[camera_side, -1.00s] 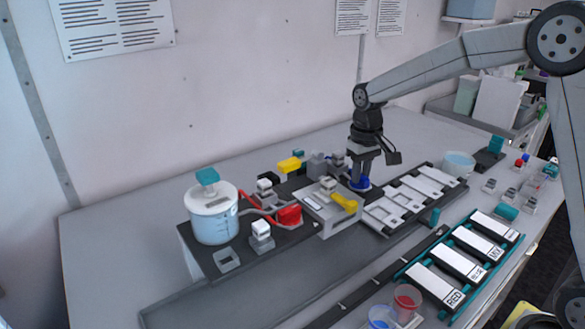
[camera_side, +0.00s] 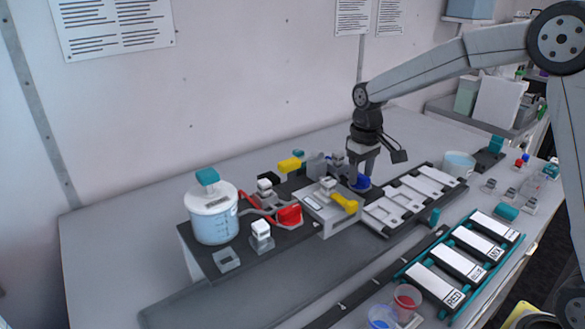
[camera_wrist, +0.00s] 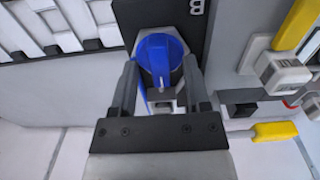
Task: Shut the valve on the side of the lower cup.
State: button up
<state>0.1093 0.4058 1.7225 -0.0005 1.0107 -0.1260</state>
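A blue round cup-like part (camera_wrist: 160,60) with a raised blue rim stands in the wrist view, on a dark plate marked B. It also shows in the side view (camera_side: 363,182), partly hidden below my gripper. My gripper (camera_wrist: 160,75) points down at it, with its two fingers apart, one on each side. I cannot tell whether they touch it. A yellow lever (camera_side: 345,202) sits on a grey block left of my gripper; a yellow handle also shows in the wrist view (camera_wrist: 296,25). No part is clearly readable as the lower cup's valve.
A white tank (camera_side: 212,222) with a teal knob stands at the left end of the bench fixture. A red part (camera_side: 289,215) lies near the middle. A slotted rack (camera_side: 412,195) is close right of my gripper. Small red and blue cups stand at the front.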

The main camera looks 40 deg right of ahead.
aim_at(361, 175)
jog(key=shift+r, duration=3.9)
jog(key=shift+f, duration=0.1)
jog(key=s+d+f+t+h, duration=0.2)
jog(key=s+d+f+h, duration=0.1)
jog(key=s+d+f, duration=0.5)
jog(key=s+a+f+y, duration=0.1)
jog(key=s+a+f, duration=0.2)
jog(key=a, duration=0.3)
jog(key=s+a+f+y, duration=0.2)
jog(key=s+a+f, duration=0.2)
jog(key=s+a, duration=0.2)
jog(key=shift+s+a+t, duration=0.2)
jog(key=shift+a+t, duration=0.1)
jog(key=shift+a, duration=0.2)
